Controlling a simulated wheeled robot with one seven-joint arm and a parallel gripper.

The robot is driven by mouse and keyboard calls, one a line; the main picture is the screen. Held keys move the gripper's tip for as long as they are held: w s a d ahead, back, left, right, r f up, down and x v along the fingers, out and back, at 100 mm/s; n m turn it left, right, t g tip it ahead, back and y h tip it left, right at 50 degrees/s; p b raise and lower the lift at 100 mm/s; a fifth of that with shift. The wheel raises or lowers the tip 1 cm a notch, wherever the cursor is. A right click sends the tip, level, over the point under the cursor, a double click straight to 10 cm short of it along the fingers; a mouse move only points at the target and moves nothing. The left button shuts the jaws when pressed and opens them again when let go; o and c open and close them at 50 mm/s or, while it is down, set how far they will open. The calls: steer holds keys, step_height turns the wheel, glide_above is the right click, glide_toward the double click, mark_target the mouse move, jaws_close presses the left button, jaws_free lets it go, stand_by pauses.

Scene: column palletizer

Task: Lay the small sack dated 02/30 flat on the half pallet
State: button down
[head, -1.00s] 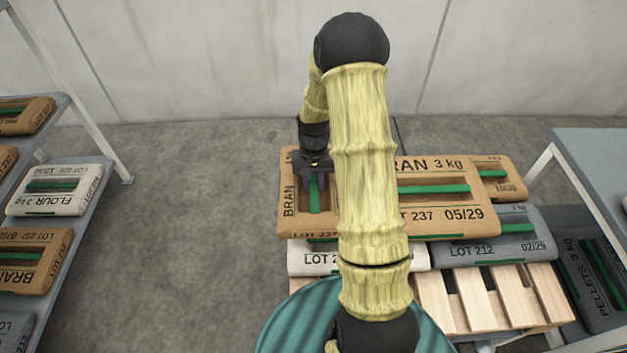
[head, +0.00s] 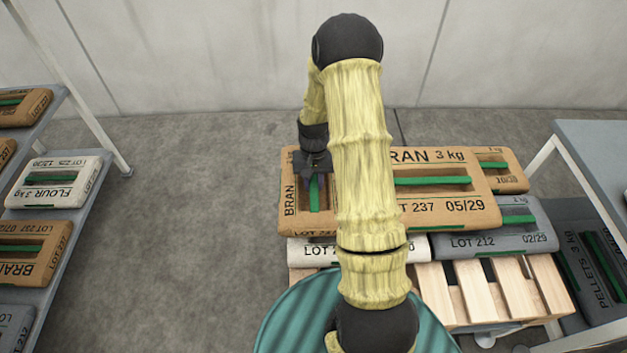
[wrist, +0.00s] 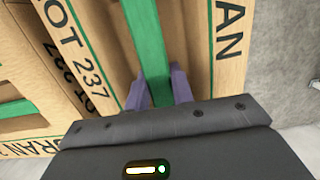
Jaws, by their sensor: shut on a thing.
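A small brown BRAN sack (head: 291,196) lies flat at the left end of the top layer on the pallet (head: 489,296). My gripper (head: 315,182) points down over it, shut on its green strap (head: 315,197). In the wrist view, my gripper's fingers (wrist: 158,90) sit on both sides of the strap (wrist: 147,40), and the sack reads LOT 237 and BRAN (wrist: 229,40). Its date is not legible. A larger brown BRAN 3 kg sack (head: 450,208), dated 05/29, lies right beside it, partly hidden by my arm.
Under the brown sacks lie a white sack (head: 308,250) and a grey LOT 212 sack (head: 490,243) dated 02/29. A smaller brown sack (head: 513,178) lies behind right. Bare slats show in front. A shelf (head: 75,212) with sacks stands left, a grey table (head: 590,150) right.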

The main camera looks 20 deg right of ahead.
mark_target(314, 176)
steer(key=shift+f, duration=0.15)
steer(key=c, duration=1.2)
jaws_free()
steer(key=shift+f, duration=0.1)
step_height(314, 176, up, 13)
steer(key=w+p, duration=0.1)
steer(key=p, duration=0.1)
steer(key=shift+d, duration=0.3)
steer(key=shift+w, duration=0.1)
